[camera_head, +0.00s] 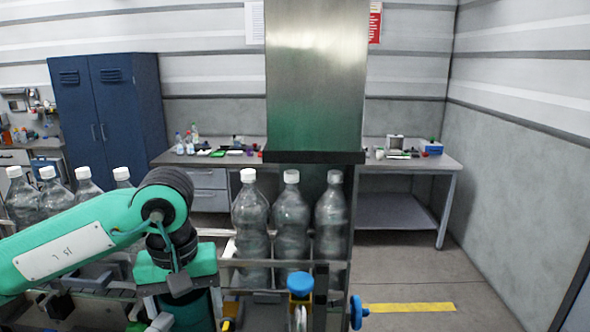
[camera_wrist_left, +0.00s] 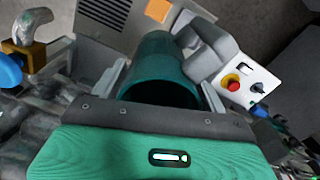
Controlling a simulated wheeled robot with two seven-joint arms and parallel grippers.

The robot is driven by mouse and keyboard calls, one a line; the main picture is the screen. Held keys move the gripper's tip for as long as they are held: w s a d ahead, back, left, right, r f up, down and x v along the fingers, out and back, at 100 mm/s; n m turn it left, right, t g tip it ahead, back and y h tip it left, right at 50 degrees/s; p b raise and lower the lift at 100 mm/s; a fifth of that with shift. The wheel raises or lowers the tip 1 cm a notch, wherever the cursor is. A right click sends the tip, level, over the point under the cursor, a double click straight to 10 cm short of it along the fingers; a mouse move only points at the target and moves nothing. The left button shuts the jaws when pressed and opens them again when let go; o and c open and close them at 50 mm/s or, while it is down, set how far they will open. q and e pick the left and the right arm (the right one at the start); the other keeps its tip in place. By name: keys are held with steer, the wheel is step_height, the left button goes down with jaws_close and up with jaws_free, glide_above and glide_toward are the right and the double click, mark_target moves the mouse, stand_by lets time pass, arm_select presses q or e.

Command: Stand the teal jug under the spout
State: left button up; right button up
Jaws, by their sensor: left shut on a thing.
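The teal jug (camera_wrist_left: 160,62) is between the two fingers of my left gripper (camera_wrist_left: 162,82) in the left wrist view, with its dark open mouth towards the camera. My left gripper is shut on it. In the head view, the left gripper (camera_head: 182,284) points down at the lower left, and the dark teal jug (camera_head: 197,308) shows only partly below it. A curved metal spout (camera_head: 300,319) with a yellow and blue fitting stands to the right of the gripper, apart from the jug. The spout (camera_wrist_left: 34,22) also shows at the upper left of the left wrist view.
Several clear bottles (camera_head: 291,222) with white caps stand in a row behind a metal rail (camera_head: 285,263). A blue knob (camera_head: 356,312) sits right of the spout. A control box with a red button (camera_wrist_left: 233,83) is near the jug. A steel column (camera_head: 316,75) rises behind.

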arm_select(q)
steer(key=w+a+f+m, duration=0.1)
steer(key=a+f, duration=0.1)
steer(key=f, duration=0.6)
steer(key=w+a+f+m, duration=0.2)
steer(key=f, duration=0.5)
steer(key=shift+w+a+f, duration=0.15)
steer(key=shift+a+f, duration=0.1)
steer(key=shift+f, duration=0.1)
